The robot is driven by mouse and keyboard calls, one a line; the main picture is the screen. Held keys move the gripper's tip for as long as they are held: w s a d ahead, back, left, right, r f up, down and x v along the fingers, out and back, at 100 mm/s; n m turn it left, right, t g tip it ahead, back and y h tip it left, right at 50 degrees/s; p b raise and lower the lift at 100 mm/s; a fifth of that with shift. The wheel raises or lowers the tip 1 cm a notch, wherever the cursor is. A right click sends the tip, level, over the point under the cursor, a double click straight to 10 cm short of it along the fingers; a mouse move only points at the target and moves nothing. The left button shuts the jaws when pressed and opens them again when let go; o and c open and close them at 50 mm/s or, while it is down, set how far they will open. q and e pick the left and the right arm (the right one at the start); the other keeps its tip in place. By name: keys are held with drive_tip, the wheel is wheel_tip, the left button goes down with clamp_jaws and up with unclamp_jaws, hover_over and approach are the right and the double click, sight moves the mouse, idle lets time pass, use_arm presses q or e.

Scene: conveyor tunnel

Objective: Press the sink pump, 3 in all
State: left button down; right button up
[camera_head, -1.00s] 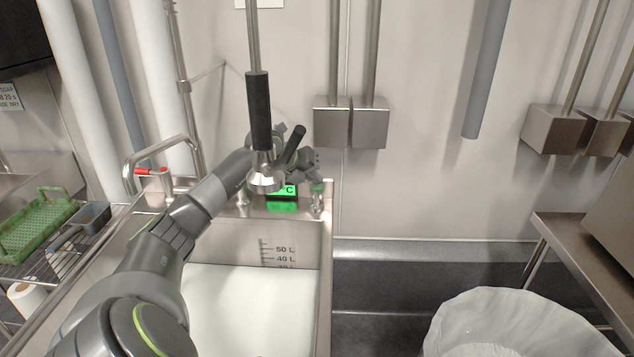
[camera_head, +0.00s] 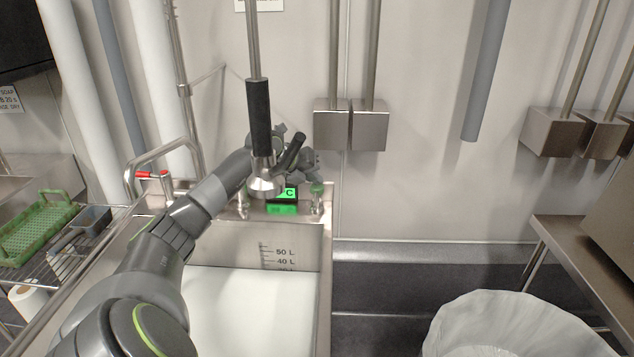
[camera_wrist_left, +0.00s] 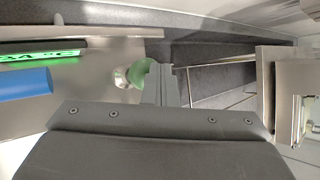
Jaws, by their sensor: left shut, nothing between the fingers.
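The sink pump, with a green top and a metal base (camera_head: 317,189), stands at the back right corner of the sink (camera_head: 327,240). My left gripper (camera_head: 312,166) is at the back of the sink, above the pump in the head view, and partly hidden behind the hanging sprayer. In the left wrist view the shut, empty fingers (camera_wrist_left: 161,86) show just right of the pump's green top (camera_wrist_left: 138,73). I cannot tell whether they touch it. My right gripper is not in view.
A sprayer with a black grip (camera_head: 259,118) hangs in front of my left forearm. A green display (camera_head: 282,196) sits at the sink's back. A lined bin (camera_head: 515,325) stands at the lower right. A rack with a green basket (camera_head: 38,228) is at left.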

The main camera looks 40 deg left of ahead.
sight(313, 187)
use_arm(q)
drive_tip(key=shift+r+p, duration=0.3)
drive_tip(key=shift+r, duration=0.35)
drive_tip(key=shift+r, duration=0.15)
wheel_tip(313, 187, up, 5)
drive_tip(key=p, duration=0.3)
drive_tip(key=shift+p, duration=0.3)
idle(0.4)
idle(1.7)
